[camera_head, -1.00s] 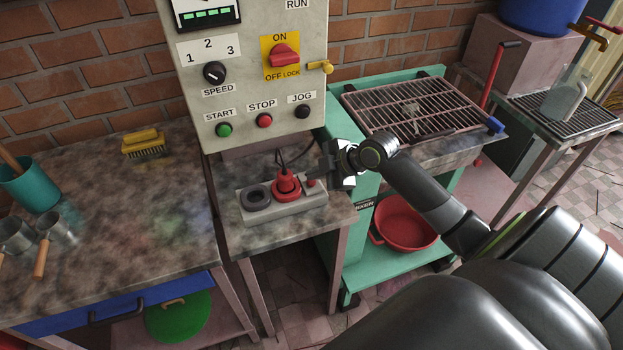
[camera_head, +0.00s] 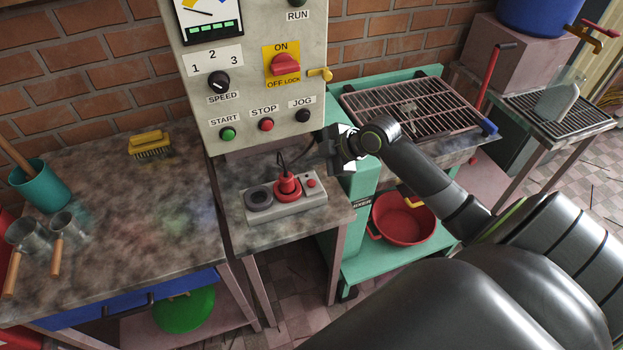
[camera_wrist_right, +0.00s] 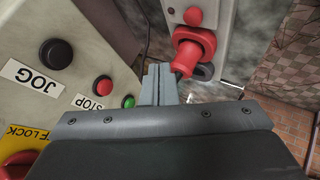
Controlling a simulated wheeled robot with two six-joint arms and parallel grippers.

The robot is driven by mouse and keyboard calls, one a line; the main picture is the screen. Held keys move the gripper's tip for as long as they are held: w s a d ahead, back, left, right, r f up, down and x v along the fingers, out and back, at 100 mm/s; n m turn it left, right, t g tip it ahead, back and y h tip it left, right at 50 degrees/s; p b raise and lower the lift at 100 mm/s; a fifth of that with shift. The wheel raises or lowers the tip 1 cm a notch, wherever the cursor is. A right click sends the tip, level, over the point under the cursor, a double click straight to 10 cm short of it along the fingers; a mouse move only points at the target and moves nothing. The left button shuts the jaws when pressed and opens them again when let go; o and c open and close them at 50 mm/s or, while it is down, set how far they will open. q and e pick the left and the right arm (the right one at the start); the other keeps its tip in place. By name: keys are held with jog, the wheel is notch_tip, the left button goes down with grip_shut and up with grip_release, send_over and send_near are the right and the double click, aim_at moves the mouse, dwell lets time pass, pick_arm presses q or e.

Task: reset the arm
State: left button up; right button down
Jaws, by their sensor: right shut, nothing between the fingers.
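My right arm comes in from the lower right in the head view. Its gripper (camera_head: 325,149) hovers above the narrow bench, just below the control panel, to the right of and above the socket strip. In the right wrist view its fingers (camera_wrist_right: 159,84) are pressed together with nothing between them. The grey socket strip (camera_head: 312,204) holds a red plug (camera_head: 287,186) in one socket and has a small red button (camera_head: 311,183) at its right end. The plug also shows in the wrist view (camera_wrist_right: 193,46), apart from the fingers. My left gripper is out of sight.
The control panel (camera_head: 255,95) stands close behind the gripper with its knobs and buttons. A grill rack (camera_head: 410,105) and a red pot (camera_head: 403,222) are at the right.

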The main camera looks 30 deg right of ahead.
jog(key=s+a+f+m+g+h, duration=0.1)
jog(key=s+a+f+m, duration=0.2)
jog(key=s, duration=0.4)
jog(key=s+a+f+m+g+h, duration=0.1)
jog(key=s+f+m, duration=0.2)
jog(key=s+f, duration=0.25)
jog(key=s+m+g+h, duration=0.35)
jog(key=s+m, duration=0.55)
jog(key=s, duration=0.8)
jog(key=s+f+x, duration=0.1)
jog(key=s+x, duration=0.2)
jog(key=x, duration=0.9)
jog(key=s+x, duration=0.3)
jog(key=x, duration=0.9)
jog(key=s+a+f+g, duration=0.1)
jog(key=s+f, duration=1.3)
jog(key=f, duration=0.2)
